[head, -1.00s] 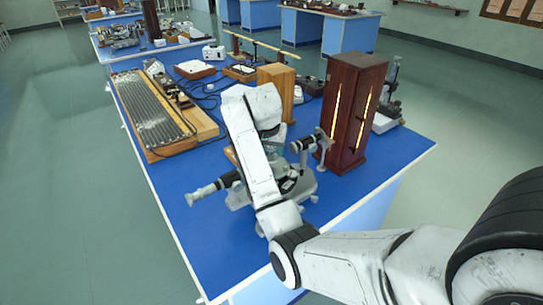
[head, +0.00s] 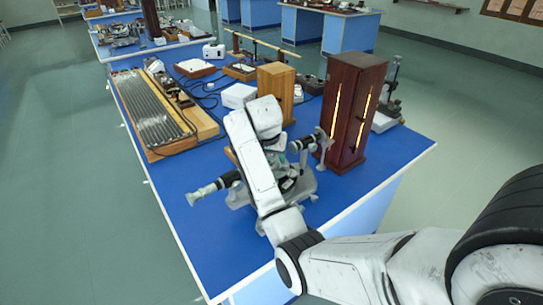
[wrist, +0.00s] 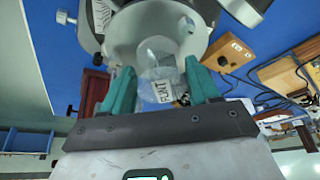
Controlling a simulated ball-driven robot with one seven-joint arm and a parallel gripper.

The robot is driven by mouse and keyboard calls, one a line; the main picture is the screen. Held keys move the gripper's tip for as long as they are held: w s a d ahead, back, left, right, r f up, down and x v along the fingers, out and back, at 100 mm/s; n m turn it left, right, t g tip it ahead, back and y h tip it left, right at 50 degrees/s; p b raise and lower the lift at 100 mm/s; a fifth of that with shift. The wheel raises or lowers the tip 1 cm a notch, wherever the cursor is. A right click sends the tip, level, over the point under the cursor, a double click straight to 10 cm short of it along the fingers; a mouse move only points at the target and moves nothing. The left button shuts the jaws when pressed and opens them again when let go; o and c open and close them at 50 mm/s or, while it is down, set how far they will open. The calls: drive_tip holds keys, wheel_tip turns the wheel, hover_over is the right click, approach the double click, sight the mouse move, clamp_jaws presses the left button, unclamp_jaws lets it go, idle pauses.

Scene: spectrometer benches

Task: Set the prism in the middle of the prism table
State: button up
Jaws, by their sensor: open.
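The clear prism (wrist: 158,62), with a paper label reading FLINT, shows in the wrist view between my gripper's two green fingertips (wrist: 161,84). The fingers are open, with a visible gap at the right finger; contact at the left is hard to judge. Behind the prism is a pale round disc (wrist: 122,42), which looks like the prism table. Whether the prism rests on it, and how well centred it is, I cannot tell. In the head view, the spectrometer (head: 205,191) stands on the blue bench, and my arm hides its middle and the prism.
A dark wooden lamp housing (head: 346,130) with two glowing slits stands right of the spectrometer, near its collimator (head: 306,143). A light wooden block (head: 275,90) and a white box (head: 238,96) stand behind. A long ridged board (head: 150,112) lies left. The bench's front left is clear.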

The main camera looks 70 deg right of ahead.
drive_tip(key=p+v, duration=0.2)
drive_tip(key=v, duration=1)
drive_tip(key=shift+p, duration=0.4)
